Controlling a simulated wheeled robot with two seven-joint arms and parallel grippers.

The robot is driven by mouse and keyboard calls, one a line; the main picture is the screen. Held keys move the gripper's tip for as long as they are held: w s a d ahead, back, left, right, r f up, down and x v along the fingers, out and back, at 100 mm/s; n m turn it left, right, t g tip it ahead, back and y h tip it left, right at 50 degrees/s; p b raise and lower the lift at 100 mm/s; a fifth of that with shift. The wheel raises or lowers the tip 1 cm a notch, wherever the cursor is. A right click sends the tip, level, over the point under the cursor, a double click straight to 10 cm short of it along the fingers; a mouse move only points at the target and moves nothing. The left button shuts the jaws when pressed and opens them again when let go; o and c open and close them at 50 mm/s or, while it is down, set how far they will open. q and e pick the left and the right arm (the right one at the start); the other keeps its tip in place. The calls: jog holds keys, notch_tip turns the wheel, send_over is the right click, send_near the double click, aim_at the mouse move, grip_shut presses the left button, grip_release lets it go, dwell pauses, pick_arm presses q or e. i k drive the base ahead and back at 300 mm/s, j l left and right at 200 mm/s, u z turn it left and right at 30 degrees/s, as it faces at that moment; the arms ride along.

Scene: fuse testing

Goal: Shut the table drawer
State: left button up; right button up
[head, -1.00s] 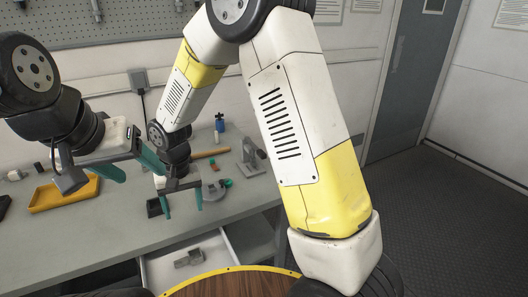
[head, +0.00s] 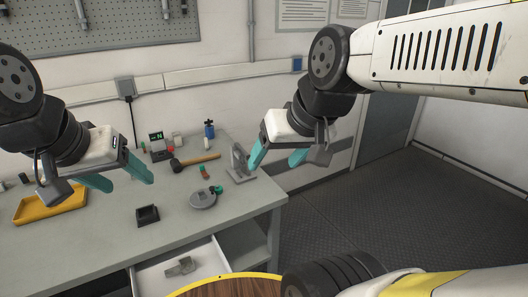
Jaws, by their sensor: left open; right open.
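The table drawer (head: 207,262) is pulled out below the front edge of the grey table (head: 110,232), and a grey metal part (head: 181,267) lies inside it. My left gripper (head: 122,179) is open and empty above the left part of the table. My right gripper (head: 277,158) is open and empty, above and to the right of the drawer, near the table's right end. Neither gripper touches the drawer. The lower front of the drawer is cut off by the picture edge and a round wooden top.
On the table are a yellow tray (head: 50,204), a small black box (head: 147,215), a grey round device (head: 203,200), a hammer (head: 195,160), a blue bottle (head: 209,130) and a grey bracket (head: 239,163). A round wooden top (head: 230,289) stands in front. Open floor lies right.

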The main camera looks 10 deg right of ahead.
aim_at(148, 279)
jog(key=k+j, duration=0.45)
jog(key=k, duration=0.35)
jog(key=z, duration=0.05)
